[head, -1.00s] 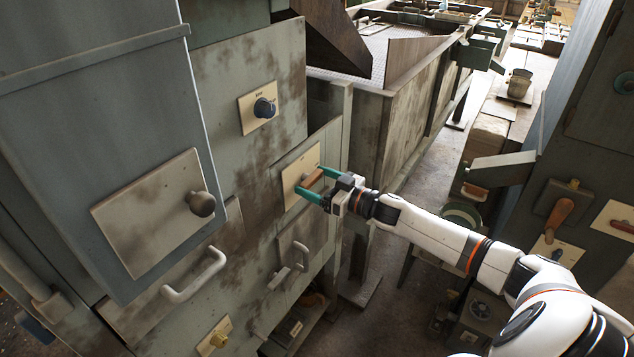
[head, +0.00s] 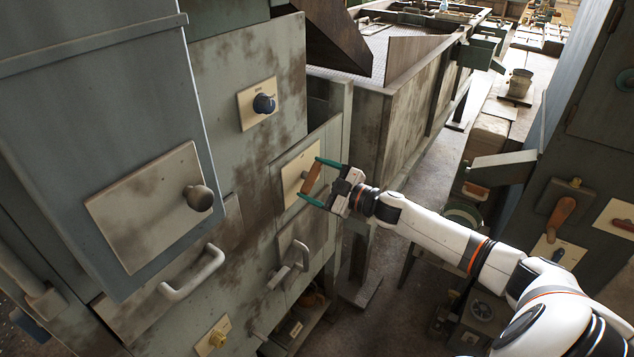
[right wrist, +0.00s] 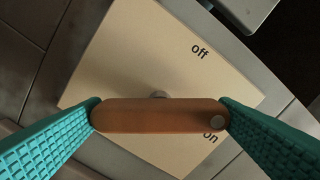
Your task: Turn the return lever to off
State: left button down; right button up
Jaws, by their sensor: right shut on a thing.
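The return lever is a brown bar handle (head: 311,180) on a pale plate (head: 291,172) on the grey machine's side. My right gripper (head: 309,178) is shut on the handle, with one teal finger at each end of it. In the right wrist view the handle (right wrist: 158,116) lies across the picture between the two fingers. The plate (right wrist: 140,55) behind it carries the word "off" near its upper right. The word "on" sits by the handle's right end and is partly covered. My left gripper is not in view.
Below are a grey lever (head: 291,271) and a pale pull handle (head: 195,273). A round brown knob (head: 199,198) sits on the left door. Open floor (head: 415,290) lies right of the machine.

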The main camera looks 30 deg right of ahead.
jog(key=n+b, duration=0.2)
jog(key=n, duration=0.3)
jog(key=shift+f+n, duration=0.1)
jog(key=shift+n, duration=0.2)
jog(key=n+b, duration=0.2)
jog(key=n, duration=0.2)
jog(key=shift+n, duration=0.7)
jog(key=o, duration=0.9)
jog(key=shift+s+d+f+b, duration=0.15)
jog(key=shift+s+d+b, duration=0.15)
jog(key=shift+s, duration=0.3)
jog(key=b+v, duration=0.1)
jog(key=v, duration=0.9)
jog(key=shift+s+b, duration=0.3)
jog(key=shift+b, duration=0.05)
